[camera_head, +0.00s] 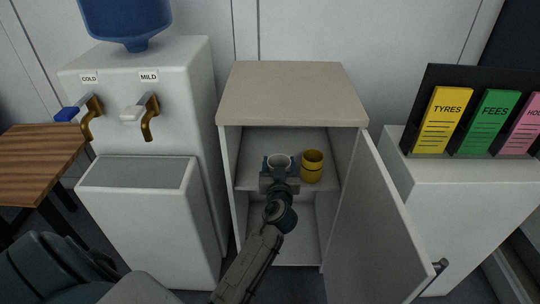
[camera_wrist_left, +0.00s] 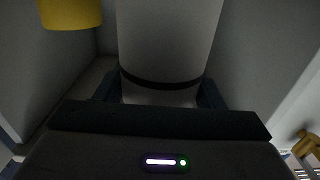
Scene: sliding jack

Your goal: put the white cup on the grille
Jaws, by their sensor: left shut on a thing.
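The white cup (camera_head: 280,160) is inside the open cabinet, at the upper shelf. My left gripper (camera_head: 279,172) reaches in from the front and is shut on it. In the left wrist view the white cup (camera_wrist_left: 168,40), with a dark band, stands between the fingers of my left gripper (camera_wrist_left: 160,92). I cannot tell whether the cup touches the shelf; the gripper hides its lower part. The grey grille (camera_head: 135,172) is the top of the lower front part of the white water dispenser (camera_head: 150,110), under two taps. My right gripper is not in view.
A yellow cup (camera_head: 312,166) stands on the shelf (camera_head: 325,182) close to the right of the white cup. The cabinet door (camera_head: 375,225) is swung open on the right. The cabinet's left wall (camera_head: 228,190) lies between the cup and the dispenser. The grille looks bare.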

